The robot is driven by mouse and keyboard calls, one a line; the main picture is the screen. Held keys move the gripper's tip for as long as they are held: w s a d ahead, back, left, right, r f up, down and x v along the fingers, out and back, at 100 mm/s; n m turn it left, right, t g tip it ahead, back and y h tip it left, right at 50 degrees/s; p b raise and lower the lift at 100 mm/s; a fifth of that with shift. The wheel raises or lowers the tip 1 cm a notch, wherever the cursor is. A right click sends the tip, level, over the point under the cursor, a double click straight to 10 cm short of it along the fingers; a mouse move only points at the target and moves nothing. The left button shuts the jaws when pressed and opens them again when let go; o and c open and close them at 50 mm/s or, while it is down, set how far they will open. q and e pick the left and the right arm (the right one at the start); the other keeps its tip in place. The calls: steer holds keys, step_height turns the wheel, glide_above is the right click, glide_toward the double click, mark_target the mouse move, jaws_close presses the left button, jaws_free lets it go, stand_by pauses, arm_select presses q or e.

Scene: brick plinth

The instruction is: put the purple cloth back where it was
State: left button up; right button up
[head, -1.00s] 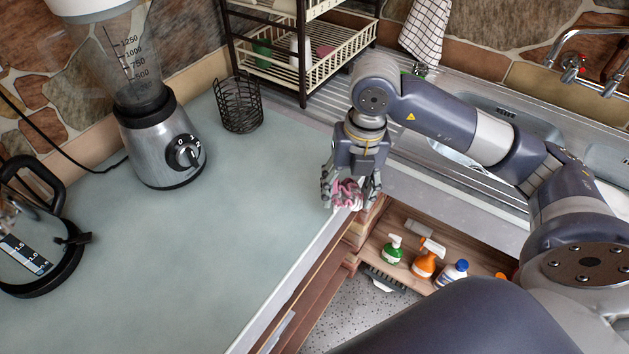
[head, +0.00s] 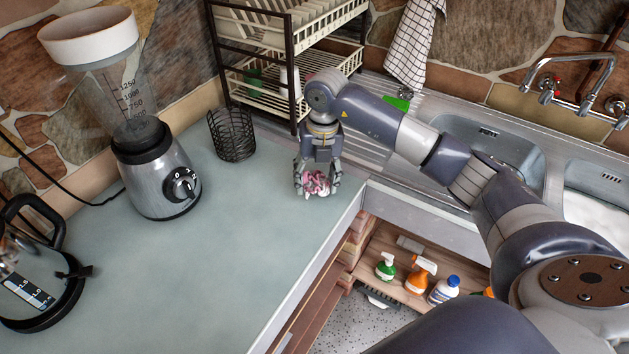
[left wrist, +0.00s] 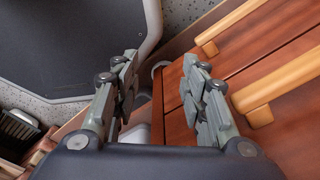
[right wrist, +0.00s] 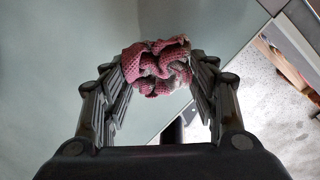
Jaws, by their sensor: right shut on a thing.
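The purple cloth (head: 319,184), a crumpled pinkish-purple knit bundle with grey and white patches, is between the fingers of my right gripper (head: 317,188). The gripper is shut on it and points down over the back right corner of the pale counter (head: 215,260). In the right wrist view the bundled cloth (right wrist: 157,67) sits between the fingertips with the counter below; I cannot tell whether it touches the counter. My left gripper (left wrist: 160,75) shows only in the left wrist view; its fingers are apart and empty, above brown wooden fronts with light wooden handles.
A wire basket (head: 232,135), a blender (head: 160,185) and a glass kettle (head: 30,285) stand on the counter. A dish rack (head: 290,75) is behind. The sink (head: 500,150) is at right, with several bottles on a low shelf (head: 395,262). The counter's middle is clear.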

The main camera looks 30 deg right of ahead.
mark_target(314, 185)
steer(key=shift+w+d, duration=0.1)
steer(key=shift+w, duration=0.5)
steer(key=shift+f+p, duration=0.95)
steer(key=shift+f, duration=1)
steer(key=o, duration=1)
steer(key=shift+r, duration=0.25)
steer(key=shift+r+b, duration=0.4)
steer(key=r+b, duration=0.1)
steer(key=r, duration=0.2)
steer(key=r+b, duration=0.1)
steer(key=r, duration=0.5)
steer(key=shift+s+d+r+b, duration=0.15)
steer(key=shift+d+r+b, duration=0.2)
steer(key=shift+d+b, duration=0.05)
steer(key=shift+r, duration=0.65)
